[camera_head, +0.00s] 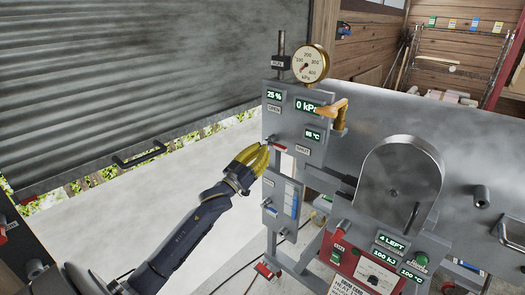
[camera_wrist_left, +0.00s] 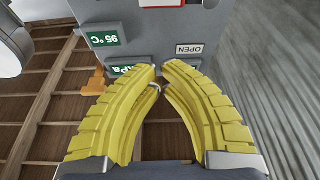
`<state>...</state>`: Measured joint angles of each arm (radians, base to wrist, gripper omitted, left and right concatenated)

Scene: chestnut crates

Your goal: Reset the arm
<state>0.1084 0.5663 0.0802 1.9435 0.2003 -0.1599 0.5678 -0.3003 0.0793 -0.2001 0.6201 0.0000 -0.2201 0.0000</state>
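My left gripper (camera_head: 262,153) has yellow ribbed fingers and is just in front of the grey control panel (camera_head: 290,165), near a small lever with a red label (camera_head: 280,148). In the left wrist view the fingertips (camera_wrist_left: 159,72) almost meet and nothing is clearly held between them. The panel shows upside down there, with the OPEN label (camera_wrist_left: 188,49) and the 95 °C display (camera_wrist_left: 104,39) beyond the fingers. I cannot tell whether the fingers touch the panel. My right gripper is not in view.
A brass pressure gauge (camera_head: 310,64) stands on top of the panel, with an orange handle (camera_head: 333,111) below it. A grey domed cover (camera_head: 400,185) and a red box (camera_head: 362,268) are to the right.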

